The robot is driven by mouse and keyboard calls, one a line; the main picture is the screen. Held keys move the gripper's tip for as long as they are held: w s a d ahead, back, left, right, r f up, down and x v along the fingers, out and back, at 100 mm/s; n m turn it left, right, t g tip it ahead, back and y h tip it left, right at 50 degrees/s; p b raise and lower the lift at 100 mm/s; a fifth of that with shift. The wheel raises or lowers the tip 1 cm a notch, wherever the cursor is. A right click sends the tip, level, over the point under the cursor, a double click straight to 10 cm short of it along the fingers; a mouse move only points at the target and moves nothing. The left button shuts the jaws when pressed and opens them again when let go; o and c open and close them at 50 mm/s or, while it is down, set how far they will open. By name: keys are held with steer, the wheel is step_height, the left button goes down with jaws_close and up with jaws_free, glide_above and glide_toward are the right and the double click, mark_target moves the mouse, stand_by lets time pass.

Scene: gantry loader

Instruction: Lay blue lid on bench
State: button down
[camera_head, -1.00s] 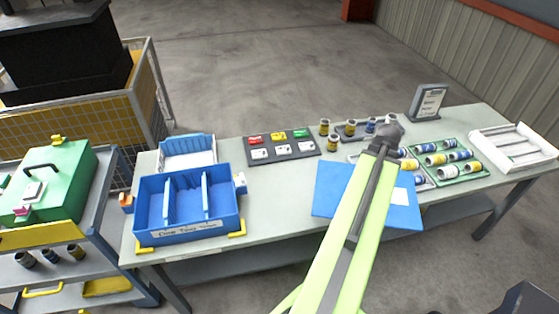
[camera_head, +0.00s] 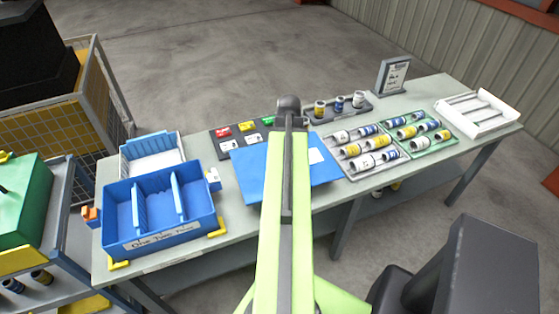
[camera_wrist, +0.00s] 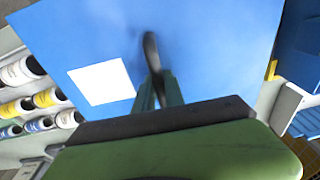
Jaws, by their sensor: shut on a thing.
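The blue lid (camera_head: 250,180) is a flat sheet with a white label, over the middle of the grey bench (camera_head: 203,152) in the head view. In the wrist view the lid (camera_wrist: 85,35) fills much of the picture. My gripper (camera_wrist: 157,85) is shut on the lid's dark upright handle. In the head view my arm covers the lid's middle and hides the gripper. I cannot tell whether the lid touches the bench or hangs above it.
A blue divided bin (camera_head: 207,223) stands left of the lid. A board with coloured tags (camera_head: 223,132) lies behind it, partly covered. Trays of cylinders (camera_head: 372,176) are close on its right. A white rack (camera_head: 480,112) stands at the right end.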

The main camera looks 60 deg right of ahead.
steer(key=shift+w+a+f+n, duration=0.15)
steer(key=shift+w+a+f, duration=0.05)
steer(key=shift+w, duration=0.3)
steer(key=shift+w+a+f+n, duration=0.15)
steer(key=shift+w+a+f, duration=0.05)
steer(key=shift+w, duration=0.3)
step_height(320, 180, down, 8)
steer(key=b, duration=0.8)
steer(key=shift+s, duration=0.1)
stand_by(0.5)
steer(key=shift+f+b, duration=0.45)
steer(key=shift+b, duration=0.1)
steer(key=c, duration=1.3)
jaws_free()
steer(key=shift+c, duration=0.2)
steer(key=shift+r, duration=0.1)
step_height(320, 180, up, 17)
steer(key=s+a+p, duration=0.1)
steer(key=p, duration=1.6)
steer(key=shift+s, duration=0.3)
